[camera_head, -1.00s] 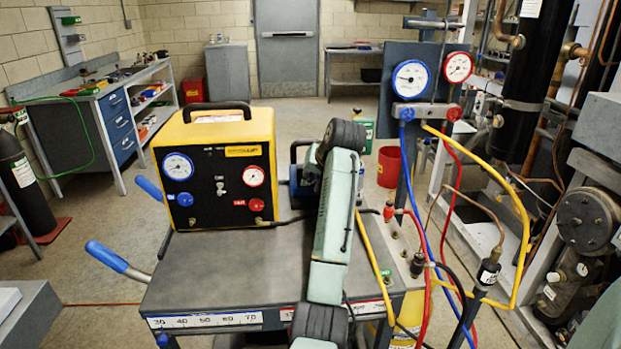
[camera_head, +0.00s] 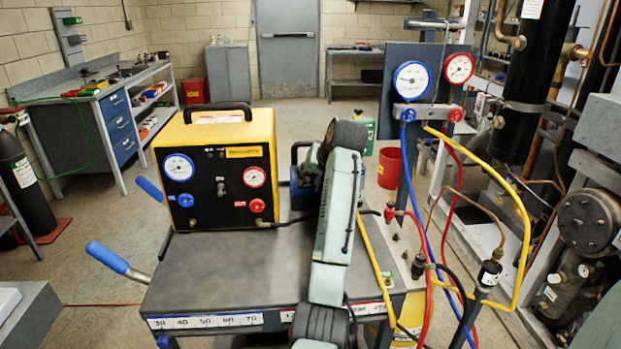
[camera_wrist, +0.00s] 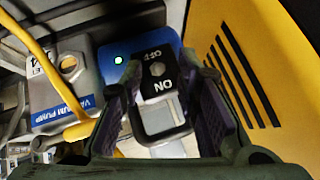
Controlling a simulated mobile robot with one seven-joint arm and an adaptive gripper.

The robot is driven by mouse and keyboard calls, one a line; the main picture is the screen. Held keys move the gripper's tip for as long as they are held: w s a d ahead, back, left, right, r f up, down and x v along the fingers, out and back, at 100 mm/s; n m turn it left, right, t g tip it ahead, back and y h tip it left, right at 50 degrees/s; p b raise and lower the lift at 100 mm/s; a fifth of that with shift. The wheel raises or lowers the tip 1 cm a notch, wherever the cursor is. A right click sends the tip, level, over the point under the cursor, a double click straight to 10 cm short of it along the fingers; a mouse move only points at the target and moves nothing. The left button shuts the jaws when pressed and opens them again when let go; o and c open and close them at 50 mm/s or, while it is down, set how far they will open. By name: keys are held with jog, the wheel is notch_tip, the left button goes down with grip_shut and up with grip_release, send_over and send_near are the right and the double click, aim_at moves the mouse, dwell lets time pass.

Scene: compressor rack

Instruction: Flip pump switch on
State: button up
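The vacuum pump (camera_wrist: 105,52) has a blue body and a grey end with a "VACUUM PUMP" label in the wrist view. Its black switch plate (camera_wrist: 157,68) carries OFF and ON, upside down in the picture. A dark loop-shaped frame lies at the plate's near end, and I cannot tell the switch's position. My gripper (camera_wrist: 162,98) is open, its two dark purple fingers on either side of the plate. I cannot tell whether they touch it. In the head view, part of the blue pump (camera_head: 300,190) shows on the cart behind my arm; my gripper is hidden there.
The yellow machine (camera_head: 225,165) stands close beside the pump; its slotted wall (camera_wrist: 240,75) is right of my gripper. A yellow hose (camera_wrist: 38,60) runs on the other side. Gauges (camera_head: 411,78) and hoses stand right of my arm. The cart's front top (camera_head: 220,280) is clear.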

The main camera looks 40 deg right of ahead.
jog(key=v, duration=1.1)
jog(key=shift+r, duration=0.15)
jog(key=shift+s, duration=0.15)
